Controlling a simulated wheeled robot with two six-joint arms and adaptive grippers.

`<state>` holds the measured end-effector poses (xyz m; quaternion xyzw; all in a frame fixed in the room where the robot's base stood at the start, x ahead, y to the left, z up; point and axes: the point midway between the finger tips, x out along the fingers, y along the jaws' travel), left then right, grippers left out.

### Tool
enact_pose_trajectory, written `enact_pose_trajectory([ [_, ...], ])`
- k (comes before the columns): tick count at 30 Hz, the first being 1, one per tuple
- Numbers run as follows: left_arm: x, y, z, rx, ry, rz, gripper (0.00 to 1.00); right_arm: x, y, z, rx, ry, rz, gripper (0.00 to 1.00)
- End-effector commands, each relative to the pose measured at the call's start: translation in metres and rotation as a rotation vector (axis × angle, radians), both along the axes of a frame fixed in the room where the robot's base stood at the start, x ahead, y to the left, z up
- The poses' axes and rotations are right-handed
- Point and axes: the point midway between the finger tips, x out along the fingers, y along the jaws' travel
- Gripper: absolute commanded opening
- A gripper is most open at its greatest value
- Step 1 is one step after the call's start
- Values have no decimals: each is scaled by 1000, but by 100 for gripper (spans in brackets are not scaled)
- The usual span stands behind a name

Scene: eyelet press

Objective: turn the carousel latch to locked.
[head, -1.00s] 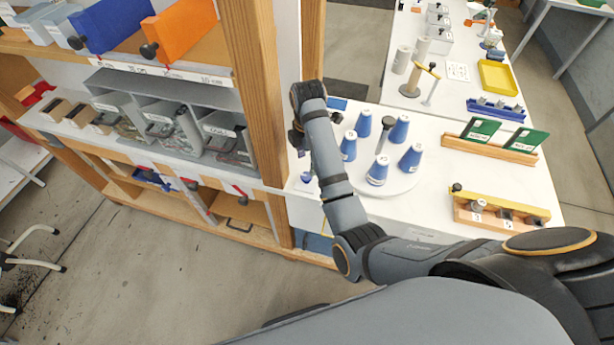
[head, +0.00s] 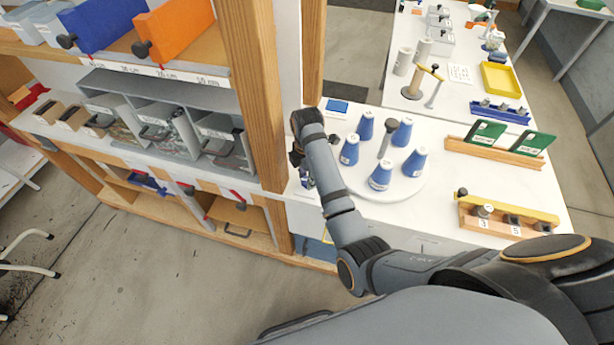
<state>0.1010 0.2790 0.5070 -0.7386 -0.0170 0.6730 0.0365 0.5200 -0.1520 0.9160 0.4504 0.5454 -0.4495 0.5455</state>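The carousel (head: 416,190) is a round white turntable on the white table, with several blue cone-shaped cups (head: 381,176) around a grey central post (head: 388,138). My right arm reaches across the carousel's left side. My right gripper (head: 299,160) is small and dark, beside the wooden post at the table's left edge, left of the carousel. My own wrist partly covers it, so its finger opening cannot be made out. A small blue and dark part (head: 307,179) shows just below it; I cannot tell whether they touch. I cannot make out the latch clearly. My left gripper is out of view.
A wooden shelf unit (head: 262,100) with grey bins stands close on the left. A blue-screened pad (head: 337,106) lies behind the carousel. A wooden block with a yellow bar (head: 508,207) and a rack of green cards (head: 495,151) are to the right.

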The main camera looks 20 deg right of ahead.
Motion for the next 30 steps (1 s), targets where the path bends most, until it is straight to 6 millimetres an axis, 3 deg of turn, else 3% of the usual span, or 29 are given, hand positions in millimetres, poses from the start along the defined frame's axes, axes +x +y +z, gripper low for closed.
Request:
enact_pose_trajectory([
  [1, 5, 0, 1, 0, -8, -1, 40, 0, 0, 0, 0, 1, 0, 16],
  [4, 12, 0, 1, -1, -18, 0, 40, 0, 0, 0, 0, 1, 0, 3],
  [14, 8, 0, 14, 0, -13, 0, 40, -1, 0, 4, 0, 2, -50, 3],
  [30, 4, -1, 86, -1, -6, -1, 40, -1, 0, 7, -1, 4, -488, 3],
])
